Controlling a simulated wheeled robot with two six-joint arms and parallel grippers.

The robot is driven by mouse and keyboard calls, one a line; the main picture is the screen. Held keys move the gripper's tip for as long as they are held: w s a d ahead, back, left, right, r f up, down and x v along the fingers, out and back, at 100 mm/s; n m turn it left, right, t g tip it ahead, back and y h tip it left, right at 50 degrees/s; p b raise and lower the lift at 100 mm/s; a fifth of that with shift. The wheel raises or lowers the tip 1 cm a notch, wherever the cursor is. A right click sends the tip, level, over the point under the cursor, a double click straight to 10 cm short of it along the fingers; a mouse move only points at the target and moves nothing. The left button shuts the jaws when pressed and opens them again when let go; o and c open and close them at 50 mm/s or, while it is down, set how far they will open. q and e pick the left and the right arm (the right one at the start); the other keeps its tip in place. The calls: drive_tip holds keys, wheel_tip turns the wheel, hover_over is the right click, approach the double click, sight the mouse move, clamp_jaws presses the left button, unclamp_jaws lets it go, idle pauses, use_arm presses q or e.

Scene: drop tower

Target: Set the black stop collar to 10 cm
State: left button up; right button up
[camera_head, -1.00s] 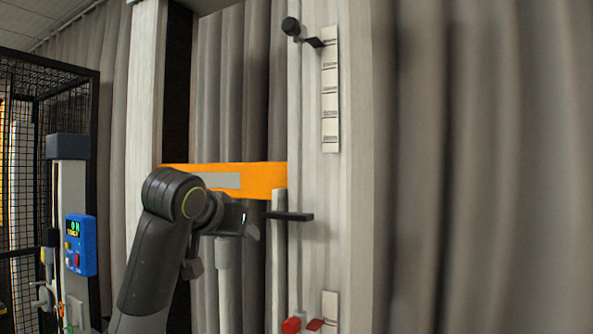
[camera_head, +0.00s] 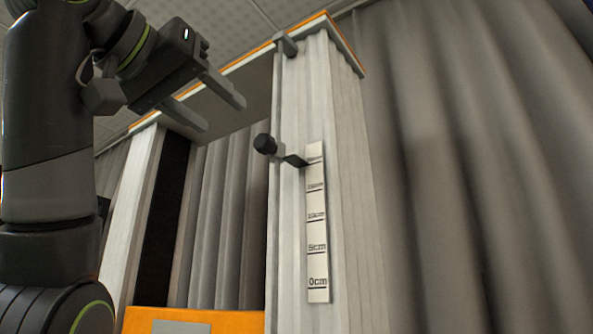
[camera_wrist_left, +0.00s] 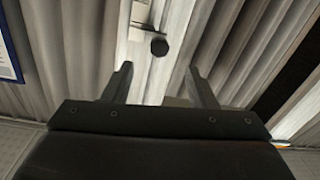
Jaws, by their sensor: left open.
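The black stop collar (camera_head: 265,144) has a round knob and a flat pointer, and sits on the white upright post (camera_head: 290,220). Its pointer lies at the upper end of the white scale (camera_head: 317,230), by the top mark, whose label is too small to read. The scale reads 0cm at the bottom and 5cm above that. My left gripper (camera_head: 222,114) is open and empty, up and to the left of the collar. In the left wrist view the collar's knob (camera_wrist_left: 159,46) shows beyond and between the spread fingers (camera_wrist_left: 159,70), apart from them.
An orange-edged top board (camera_head: 225,85) spans the frame above the collar, close to my left gripper. An orange crossbar (camera_head: 230,320) shows at the bottom. Grey curtains (camera_head: 440,170) hang behind and to the right.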

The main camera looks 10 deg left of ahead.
drive_tip(key=s+r+p, duration=0.4)
drive_tip(key=s, duration=0.2)
use_arm(q)
drive_tip(key=p, duration=0.1)
approach(272, 155)
drive_tip(key=w, duration=0.2)
drive_tip(key=w+d+r, duration=0.1)
drive_tip(key=shift+w+r, duration=0.1)
drive_tip(key=shift+w, duration=0.15)
drive_tip(key=p+x, duration=0.2)
drive_tip(key=x, duration=0.2)
drive_tip(key=shift+w+p, duration=0.1)
drive_tip(key=shift+p, duration=0.3)
drive_tip(key=shift+w+d, duration=0.15)
drive_tip(key=shift+w, duration=0.15)
drive_tip(key=shift+w+d+p, duration=0.1)
drive_tip(key=shift+w+p, duration=0.2)
drive_tip(key=shift+p, duration=0.15)
drive_tip(key=shift+w+d, duration=0.2)
drive_tip(key=shift+w, duration=0.35)
drive_tip(key=shift+s, duration=0.1)
drive_tip(key=shift+c, duration=1)
clamp_jaws()
use_arm(e)
drive_tip(key=w+r, duration=0.2)
drive_tip(key=r, duration=0.1)
drive_tip(key=w+r, duration=0.1)
drive_tip(key=r, duration=0.1)
drive_tip(key=shift+w+a, duration=0.1)
drive_tip(key=shift+a, duration=0.2)
